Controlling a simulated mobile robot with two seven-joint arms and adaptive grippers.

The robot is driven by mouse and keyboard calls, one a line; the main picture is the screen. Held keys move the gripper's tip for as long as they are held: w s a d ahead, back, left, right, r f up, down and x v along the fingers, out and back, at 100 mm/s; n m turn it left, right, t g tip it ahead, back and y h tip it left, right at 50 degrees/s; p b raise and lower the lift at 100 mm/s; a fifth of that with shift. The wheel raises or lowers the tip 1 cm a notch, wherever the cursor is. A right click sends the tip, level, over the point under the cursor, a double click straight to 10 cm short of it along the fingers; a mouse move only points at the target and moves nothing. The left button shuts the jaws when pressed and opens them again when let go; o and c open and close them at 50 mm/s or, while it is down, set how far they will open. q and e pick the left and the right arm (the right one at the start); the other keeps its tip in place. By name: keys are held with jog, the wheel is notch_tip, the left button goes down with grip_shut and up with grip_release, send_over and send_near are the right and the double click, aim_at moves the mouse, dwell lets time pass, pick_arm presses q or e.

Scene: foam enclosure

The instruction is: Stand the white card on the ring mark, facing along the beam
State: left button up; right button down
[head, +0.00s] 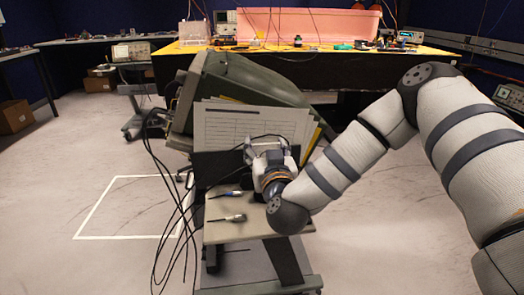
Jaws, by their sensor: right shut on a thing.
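My right gripper (265,148) is above the small cart's shelf, in front of a white printed sheet (225,126). It is shut on a small pale thing, mostly hidden by the fingers. I cannot tell whether this is the white card. No ring mark or beam can be made out in the head view. A long pink foam enclosure (312,23) stands on the far bench. My left gripper is not in view.
The cart (222,232) carries a bulky grey-green instrument (232,77), papers and two small screwdriver-like tools (228,218). Black cables (172,170) hang at its left. A bench (180,48) with small parts runs behind. Open floor with a white outline (113,237) lies left.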

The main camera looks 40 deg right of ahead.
jog(key=shift+s, duration=0.25)
jog(key=shift+a+r, duration=0.1)
jog(key=c, duration=1)
grip_release()
jog(key=shift+w, duration=0.1)
jog(key=o, duration=0.4)
jog(key=shift+o, duration=0.2)
